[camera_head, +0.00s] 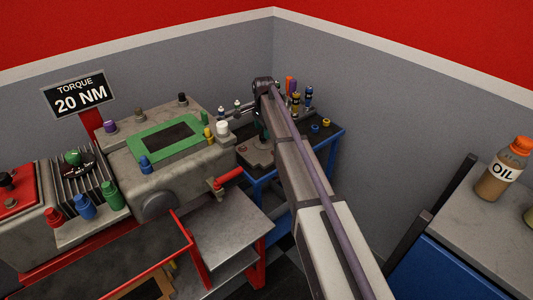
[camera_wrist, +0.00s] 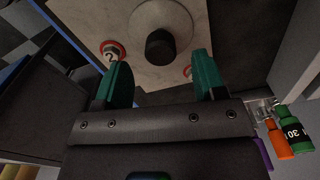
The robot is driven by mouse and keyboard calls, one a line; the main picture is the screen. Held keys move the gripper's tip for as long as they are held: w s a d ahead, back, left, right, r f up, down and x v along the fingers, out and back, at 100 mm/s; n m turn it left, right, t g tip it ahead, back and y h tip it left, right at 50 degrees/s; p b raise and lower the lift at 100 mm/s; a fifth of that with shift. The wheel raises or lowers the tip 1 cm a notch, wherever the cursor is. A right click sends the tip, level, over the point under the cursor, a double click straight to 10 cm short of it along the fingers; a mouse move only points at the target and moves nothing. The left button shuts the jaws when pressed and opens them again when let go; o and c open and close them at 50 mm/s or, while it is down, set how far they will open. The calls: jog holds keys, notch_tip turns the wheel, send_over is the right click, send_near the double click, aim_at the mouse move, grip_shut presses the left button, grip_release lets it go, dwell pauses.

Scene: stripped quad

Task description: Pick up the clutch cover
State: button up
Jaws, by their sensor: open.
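The clutch cover, as far as I can tell, is the pale plate with a raised round boss and a black knob (camera_wrist: 160,46) in the wrist view. In the head view a grey part (camera_head: 256,158) with a dark knob, seemingly the same one, sits on the blue cart, partly hidden by my arm. My gripper (camera_wrist: 162,60) is open, with one teal finger on each side of the knob's line and gaps on both sides. Nothing is held. Whether the fingertips reach down beside the knob I cannot tell.
The blue cart (camera_head: 335,150) carries several small bottles at its back. A grey engine block with a green-framed opening (camera_head: 187,143) stands left of it. A red handle (camera_head: 229,175) juts towards the cart. An oil bottle (camera_head: 497,180) stands on the right bench.

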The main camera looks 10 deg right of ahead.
aim_at(267, 143)
notch_tip(267, 143, down, 6)
jog(key=b, duration=0.5)
jog(key=shift+a+r, duration=0.1)
jog(key=shift+r, duration=0.45)
grip_shut()
